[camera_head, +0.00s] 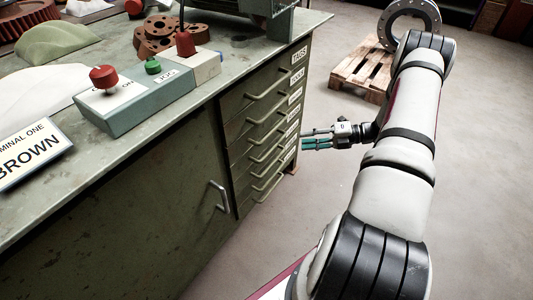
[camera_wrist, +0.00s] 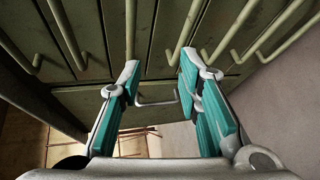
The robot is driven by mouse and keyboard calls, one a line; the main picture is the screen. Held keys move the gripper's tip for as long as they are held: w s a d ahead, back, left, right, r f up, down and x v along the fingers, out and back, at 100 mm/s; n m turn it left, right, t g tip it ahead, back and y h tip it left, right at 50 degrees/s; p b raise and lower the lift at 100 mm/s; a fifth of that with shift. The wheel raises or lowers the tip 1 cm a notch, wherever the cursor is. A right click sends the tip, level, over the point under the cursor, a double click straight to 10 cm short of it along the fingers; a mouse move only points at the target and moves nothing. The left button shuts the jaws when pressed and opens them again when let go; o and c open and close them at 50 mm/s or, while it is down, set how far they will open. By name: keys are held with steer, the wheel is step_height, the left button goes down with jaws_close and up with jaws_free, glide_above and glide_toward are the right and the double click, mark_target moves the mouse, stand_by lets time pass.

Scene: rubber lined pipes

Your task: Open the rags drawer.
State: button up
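The rags drawer (camera_head: 266,93) is the top drawer in the green bench's stack; its label (camera_head: 299,55) appears to read RAGS. Its bar handle (camera_head: 276,84) shows in the head view, and the drawer looks shut. My gripper (camera_head: 303,143) is beside the drawer fronts, lower than the top handle in the picture. In the wrist view the two teal fingers (camera_wrist: 160,64) are spread wide, with nothing held between them. Several bar handles show ahead of and around the fingers there; I cannot tell which one is the rags handle.
More labelled drawers with bar handles lie below, such as one handle (camera_head: 268,110). A cabinet door handle (camera_head: 219,197) is to their left. The bench top carries a switch box (camera_head: 130,108) and rusty parts (camera_head: 168,37). A pallet (camera_head: 362,75) stands behind; the floor right is open.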

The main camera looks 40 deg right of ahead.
mark_target(274, 146)
step_height(274, 146, down, 5)
steer(key=d+m+t+b, duration=0.1)
steer(key=d+m+t, duration=0.1)
steer(key=m, duration=0.1)
steer(key=b+x, duration=0.1)
steer(key=x, duration=0.3)
steer(key=b+x, duration=0.1)
steer(key=x, duration=0.4)
steer(key=b+x, duration=0.1)
steer(key=x, duration=0.3)
steer(key=shift+a+f, duration=0.35)
steer(key=shift+a, duration=0.2)
jaws_close()
